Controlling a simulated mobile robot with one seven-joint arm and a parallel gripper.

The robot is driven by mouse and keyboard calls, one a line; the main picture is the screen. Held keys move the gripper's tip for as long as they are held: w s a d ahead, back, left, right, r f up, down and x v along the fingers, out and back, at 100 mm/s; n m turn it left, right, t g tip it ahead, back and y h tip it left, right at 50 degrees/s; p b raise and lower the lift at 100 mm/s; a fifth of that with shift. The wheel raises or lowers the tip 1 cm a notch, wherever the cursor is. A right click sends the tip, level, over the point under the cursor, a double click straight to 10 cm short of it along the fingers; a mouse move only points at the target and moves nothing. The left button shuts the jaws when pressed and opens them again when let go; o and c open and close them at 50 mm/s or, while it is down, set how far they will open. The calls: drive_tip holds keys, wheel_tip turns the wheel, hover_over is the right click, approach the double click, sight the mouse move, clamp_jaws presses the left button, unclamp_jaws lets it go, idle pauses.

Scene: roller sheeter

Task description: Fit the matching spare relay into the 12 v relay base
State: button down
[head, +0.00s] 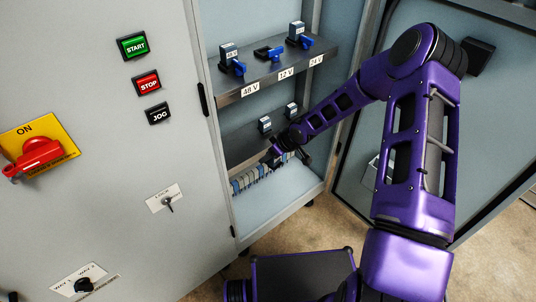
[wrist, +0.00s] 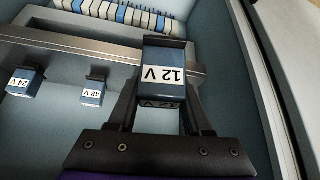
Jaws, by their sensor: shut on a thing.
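My gripper (wrist: 160,98) is shut on a blue-grey relay (wrist: 164,72) with a white "12 V" label, seen close up between the two fingers in the wrist view. In the head view my gripper (head: 281,150) is inside the cabinet, low in front of the lower shelf; the held relay is hard to make out there. The 12 V relay base (head: 268,54), with blue parts, is on the upper shelf behind the "12 V" label (head: 285,74) and has no relay standing on it. It lies above my gripper.
Relays stand at the 48 V position (head: 229,52) and 24 V position (head: 297,31). Spare 24 V (wrist: 22,82) and 48 V (wrist: 92,92) relays stand on the lower shelf. A terminal strip (head: 250,177) runs below. The upper shelf (head: 258,82) overhangs; the open door (head: 358,150) is right.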

drive_tip(key=shift+r, duration=0.4)
